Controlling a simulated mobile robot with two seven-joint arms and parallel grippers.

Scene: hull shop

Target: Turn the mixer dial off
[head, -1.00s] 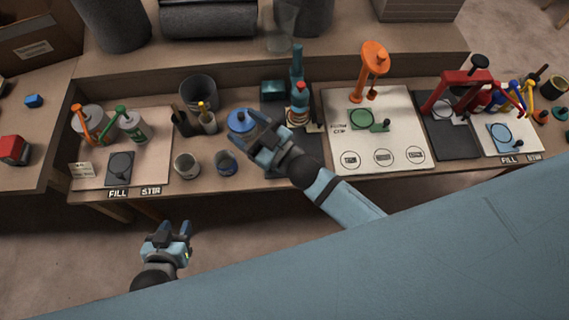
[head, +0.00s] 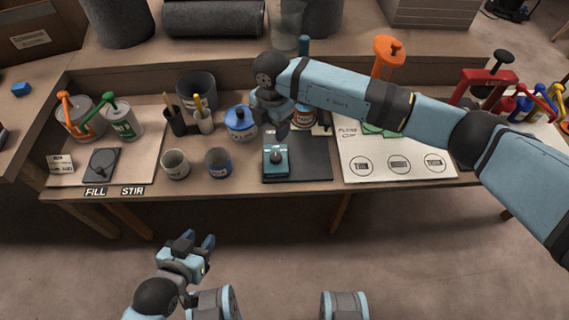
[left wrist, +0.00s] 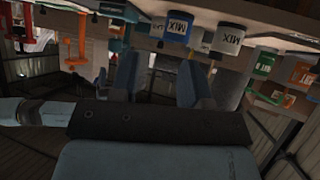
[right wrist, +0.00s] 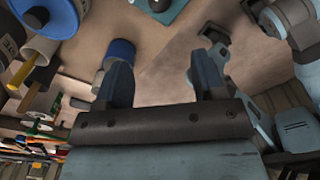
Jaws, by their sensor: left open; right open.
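A small teal box with a dark round dial (head: 276,157) on top sits at the front of a dark mat (head: 312,172); I take it for the mixer dial. A teal upright (head: 303,45) shows behind my right arm, which hides the middle of that station. My right gripper (head: 277,132) is open and points down just behind the teal box, apart from it. In the right wrist view part of the teal box (right wrist: 160,8) shows at the top, beyond the open fingers. My left gripper (head: 200,244) is open and empty, low in front of the bench.
A blue lidded pot (head: 240,122) stands left of my right gripper. A grey cup (head: 175,164) and a blue cup (head: 218,162) stand left of the mat. A white board (head: 390,160) with circles lies to the right. The floor before the bench is clear.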

